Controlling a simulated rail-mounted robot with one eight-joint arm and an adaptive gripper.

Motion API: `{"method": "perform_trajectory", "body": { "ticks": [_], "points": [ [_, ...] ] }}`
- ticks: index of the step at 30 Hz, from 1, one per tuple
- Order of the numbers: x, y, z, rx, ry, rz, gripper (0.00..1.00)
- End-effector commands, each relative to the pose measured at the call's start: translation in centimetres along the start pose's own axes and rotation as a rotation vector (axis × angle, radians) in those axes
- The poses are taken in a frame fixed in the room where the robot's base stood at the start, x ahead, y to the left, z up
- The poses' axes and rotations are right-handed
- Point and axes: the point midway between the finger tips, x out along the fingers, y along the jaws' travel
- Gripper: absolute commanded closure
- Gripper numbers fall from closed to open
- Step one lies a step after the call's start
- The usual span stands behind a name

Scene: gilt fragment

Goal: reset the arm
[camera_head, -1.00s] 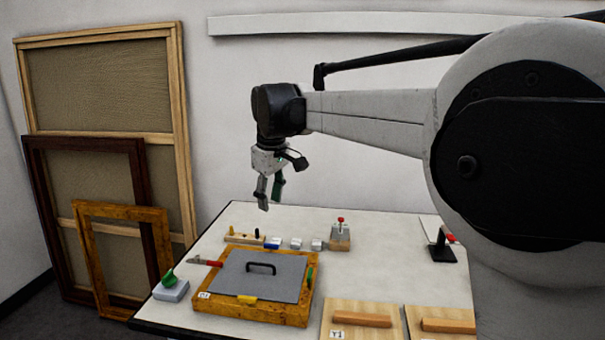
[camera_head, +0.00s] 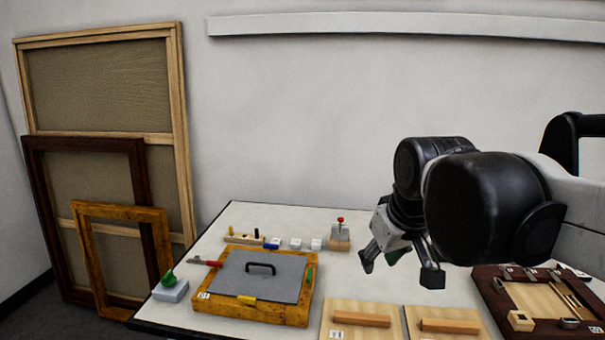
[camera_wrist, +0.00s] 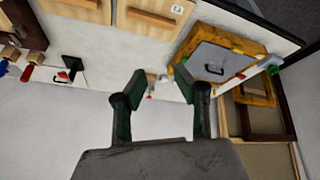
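My gripper (camera_head: 403,270) is in the right half of the head view, above the table and right of the tray with the grey board. Its two fingers stand apart with nothing between them. In the wrist view my gripper (camera_wrist: 160,84) also shows open and empty, with the table beyond the fingertips. My arm is bent and comes in from the right edge of the head view. It hides part of the table's right side.
The white table (camera_head: 375,268) holds a wooden tray (camera_head: 250,312) with a grey handled board (camera_head: 262,277), two light wooden panels (camera_head: 350,333) and a dark tray (camera_head: 487,285). A small block with a red knob (camera_head: 340,238) stands behind. Frames (camera_head: 110,215) lean on the wall at left.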

Motion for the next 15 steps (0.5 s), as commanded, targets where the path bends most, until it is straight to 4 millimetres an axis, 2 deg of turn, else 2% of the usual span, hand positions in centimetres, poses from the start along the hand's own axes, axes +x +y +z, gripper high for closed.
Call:
{"method": "perform_trajectory", "body": {
  "ticks": [1, 9, 15],
  "points": [
    [0.0, 0.3, 1.9, 0.031, 0.011, 0.009, 0.71],
    [0.9, 1.1, 10.4, 0.197, 0.082, 0.054, 0.71],
    [2.0, 1.2, 14.7, 0.284, 0.123, 0.076, 0.71]
  ]
}}
